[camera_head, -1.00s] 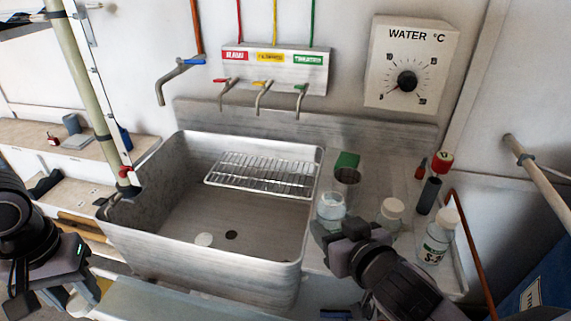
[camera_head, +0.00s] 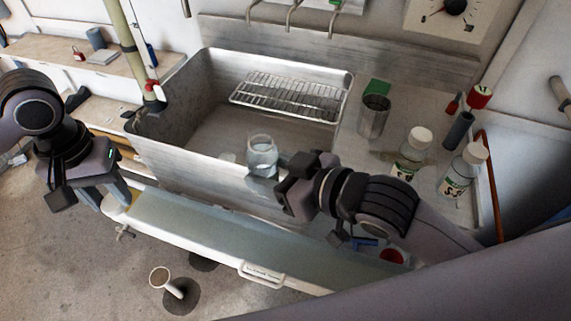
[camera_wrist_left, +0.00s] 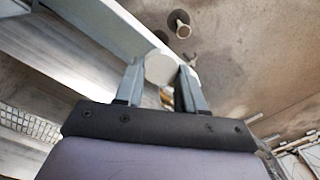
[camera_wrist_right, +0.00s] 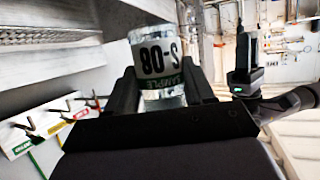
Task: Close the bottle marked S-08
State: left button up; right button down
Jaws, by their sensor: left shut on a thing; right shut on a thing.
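The S-08 bottle (camera_wrist_right: 158,62) is clear, with its label upside down in the right wrist view. My right gripper (camera_wrist_right: 162,85) is shut on it. In the head view the bottle (camera_head: 262,157) is held upright by the sink's front edge, its top open, with my right gripper (camera_head: 279,180) at its right. My left gripper (camera_wrist_left: 160,78) is shut on a round white cap (camera_wrist_left: 158,68). In the head view my left gripper (camera_head: 117,200) is at the left, well apart from the bottle. The cap cannot be made out there.
The sink (camera_head: 190,120) with a wire rack (camera_head: 290,95) lies behind the bottle. A pale ledge (camera_head: 200,225) runs along the front.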

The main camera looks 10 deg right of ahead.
pick_arm(q)
jog(key=w+d+r+m, duration=0.3)
jog(key=d+r, duration=0.5)
jog(key=d, duration=0.5)
notch_tip(320, 180, up, 10)
jog(key=f+m, duration=0.1)
jog(key=m, duration=0.2)
send_over(261, 133)
jog(key=shift+r, duration=0.25)
jog(key=shift+f, duration=0.15)
jog(key=shift+f, duration=1.9)
jog(key=shift+f, duration=0.9)
jog(key=shift+f, duration=0.55)
